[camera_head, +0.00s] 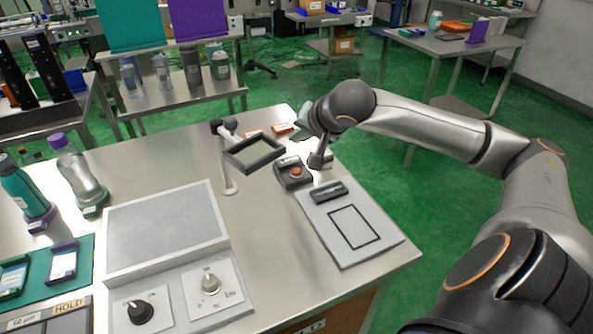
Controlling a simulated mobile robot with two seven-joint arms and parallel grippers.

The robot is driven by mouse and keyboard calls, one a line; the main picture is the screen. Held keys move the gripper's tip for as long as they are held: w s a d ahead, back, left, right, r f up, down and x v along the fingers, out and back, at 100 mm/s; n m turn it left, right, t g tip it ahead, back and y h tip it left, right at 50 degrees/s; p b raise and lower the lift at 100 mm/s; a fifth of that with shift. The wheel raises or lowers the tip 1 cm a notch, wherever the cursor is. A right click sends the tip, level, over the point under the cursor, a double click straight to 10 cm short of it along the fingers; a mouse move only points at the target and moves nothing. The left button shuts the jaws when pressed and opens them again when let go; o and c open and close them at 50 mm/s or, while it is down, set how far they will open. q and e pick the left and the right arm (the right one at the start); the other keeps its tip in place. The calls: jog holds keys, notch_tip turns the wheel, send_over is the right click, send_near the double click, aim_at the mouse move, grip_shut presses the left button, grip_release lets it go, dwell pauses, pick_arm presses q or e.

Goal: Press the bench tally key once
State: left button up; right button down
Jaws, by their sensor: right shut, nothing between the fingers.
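The bench tally key looks to be the small dark box (291,180) with a round orange-red button (296,171) on its top, standing on the metal bench (268,230). My right gripper (318,162) is shut and empty, pointing down just to the right of the button. Its tips look close to the box, but I cannot tell whether they touch it. The button's top shows clear of the fingers. My left gripper is not in view.
A framed magnifier on a stand (254,153) rises just left of the box. A light board (372,240) with a black outline and a dark bar (330,192) lies in front. A grey panel with knobs (165,235) and bottles (76,170) stand at left.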

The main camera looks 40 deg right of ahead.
jog(key=b, duration=0.3)
send_over(298, 173)
notch_tip(298, 173, down, 5)
jog(key=shift+s+r, duration=0.1)
jog(key=shift+r, duration=0.05)
jog(key=shift+f, duration=0.35)
jog(key=shift+f+b, duration=0.5)
jog(key=shift+b, duration=0.3)
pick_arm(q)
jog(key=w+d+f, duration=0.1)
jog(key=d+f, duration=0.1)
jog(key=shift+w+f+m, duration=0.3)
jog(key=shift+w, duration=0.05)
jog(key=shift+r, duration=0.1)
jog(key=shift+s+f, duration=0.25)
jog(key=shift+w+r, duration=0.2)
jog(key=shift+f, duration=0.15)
pick_arm(e)
jog(key=shift+f, duration=0.1)
pick_arm(q)
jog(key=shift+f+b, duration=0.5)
jog(key=shift+b, duration=0.1)
pick_arm(e)
jog(key=shift+f, duration=0.35)
